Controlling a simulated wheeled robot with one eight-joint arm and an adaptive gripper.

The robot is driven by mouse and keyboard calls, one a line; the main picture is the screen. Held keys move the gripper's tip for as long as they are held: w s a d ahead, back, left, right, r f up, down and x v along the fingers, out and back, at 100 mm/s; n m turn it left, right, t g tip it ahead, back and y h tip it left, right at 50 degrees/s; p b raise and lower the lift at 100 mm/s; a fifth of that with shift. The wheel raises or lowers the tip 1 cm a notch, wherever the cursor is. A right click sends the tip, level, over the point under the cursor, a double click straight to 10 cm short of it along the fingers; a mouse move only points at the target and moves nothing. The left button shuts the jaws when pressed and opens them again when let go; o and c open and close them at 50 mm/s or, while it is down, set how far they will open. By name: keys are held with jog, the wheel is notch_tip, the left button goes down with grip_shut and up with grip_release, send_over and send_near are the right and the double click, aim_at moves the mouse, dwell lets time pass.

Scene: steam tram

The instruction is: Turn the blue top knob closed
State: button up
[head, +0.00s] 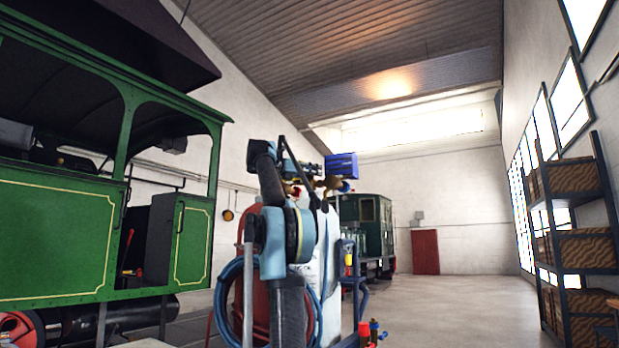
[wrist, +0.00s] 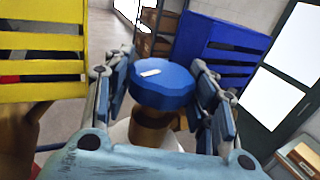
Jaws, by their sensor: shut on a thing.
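The blue top knob (wrist: 162,82) is a round disc with a small white mark on its top. It sits on a brass-coloured valve stem (wrist: 150,130) in the wrist view. My gripper (wrist: 163,92) has one finger on each side of the knob and is shut on it. In the head view, my gripper (head: 308,172) is at the top of a pale gas cylinder (head: 327,250). My arm stands in front of the cylinder, and I cannot make out the knob there.
A blue slatted part (wrist: 222,50) is close behind the right finger, and a yellow slatted part (wrist: 42,65) is at the left. A blue hose (head: 228,290) hangs beside the cylinder. A green steam tram (head: 55,235) stands left, shelving (head: 575,235) right. Open floor lies between cylinder and shelving.

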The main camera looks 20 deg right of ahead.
jog(key=shift+w+r+m+g, duration=0.15)
jog(key=shift+m+g, duration=1.45)
jog(key=shift+g, duration=0.9)
jog(key=shift+m+g, duration=0.4)
jog(key=shift+g, duration=0.2)
jog(key=o, duration=0.8)
jog(key=shift+a, duration=0.1)
jog(key=shift+w+a+f, duration=0.1)
jog(key=shift+w+a, duration=0.05)
jog(key=shift+a, duration=1.1)
jog(key=shift+w+a+f, duration=0.1)
jog(key=shift+w+a, duration=0.1)
jog(key=shift+a, duration=1.05)
jog(key=shift+w+a, duration=0.15)
jog(key=shift+a, duration=1.1)
